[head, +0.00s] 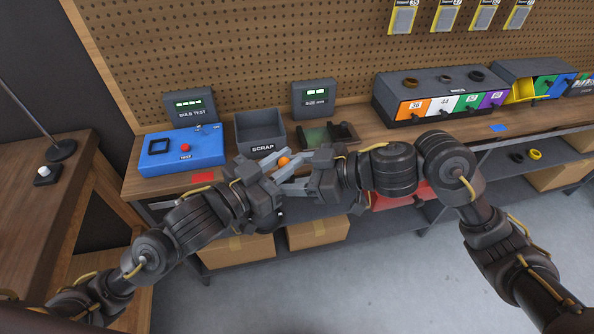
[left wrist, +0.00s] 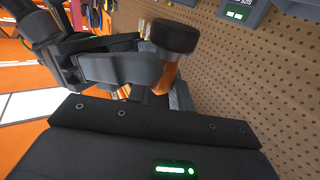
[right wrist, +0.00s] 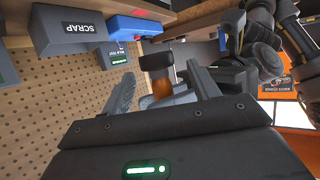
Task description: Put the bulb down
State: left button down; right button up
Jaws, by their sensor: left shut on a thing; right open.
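The bulb shows as a small orange spot (head: 283,161) in the head view, held in the air in front of the scrap bin. In the left wrist view the bulb (left wrist: 165,75) has an orange body and a wide dark cap. My left gripper (head: 266,168) is shut on the bulb. My right gripper (head: 294,172) is open, facing it from the right. In the right wrist view the bulb (right wrist: 162,88) stands between the two spread fingers, with a gap visible at the left finger. The contact of the left fingertips is partly hidden.
The blue test box (head: 181,150) with a red button and the grey scrap bin (head: 262,134) stand on the bench behind my grippers. A green and dark tray (head: 328,135) is right of the bin. Numbered drawers (head: 440,100) stand further right. Cardboard boxes (head: 235,247) sit below.

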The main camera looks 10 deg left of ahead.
jog(key=c, duration=1)
pick_arm(q)
jog(key=c, duration=1.2)
grip_release()
pick_arm(e)
jog(key=shift+c, duration=0.3)
pick_arm(q)
jog(key=shift+o, duration=0.2)
